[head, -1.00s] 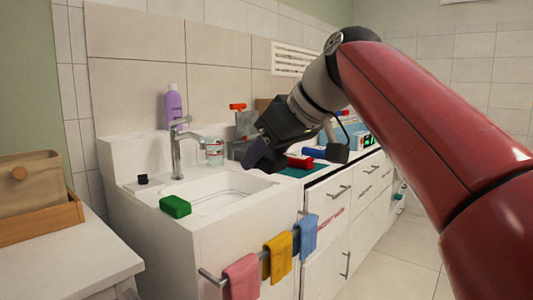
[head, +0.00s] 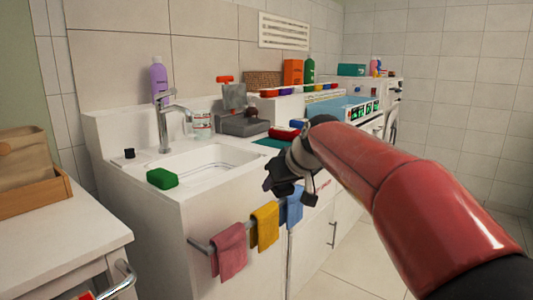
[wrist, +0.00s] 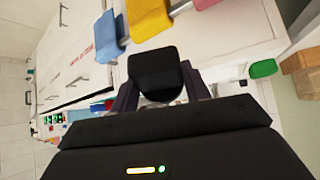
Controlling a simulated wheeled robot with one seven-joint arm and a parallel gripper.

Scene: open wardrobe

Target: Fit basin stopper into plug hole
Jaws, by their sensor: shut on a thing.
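My gripper (head: 272,185) is low in front of the basin's right front corner, near the towels. In the wrist view its fingers (wrist: 158,85) are shut on a black, rounded thing (wrist: 155,68), which looks like the basin stopper. In the head view the held thing cannot be told apart from the dark gripper. The white basin (head: 172,190) stands at the left with a chrome tap (head: 163,125). The plug hole cannot be made out in it. A small black piece (head: 129,154) sits on the ledge left of the tap.
A green sponge (head: 162,178) lies on the basin's left rim. Pink (head: 229,250), yellow (head: 265,228) and blue (head: 291,207) towels hang on the front rail. A purple bottle (head: 159,77) and glass (head: 203,122) stand behind. A wooden box (head: 30,170) is at left.

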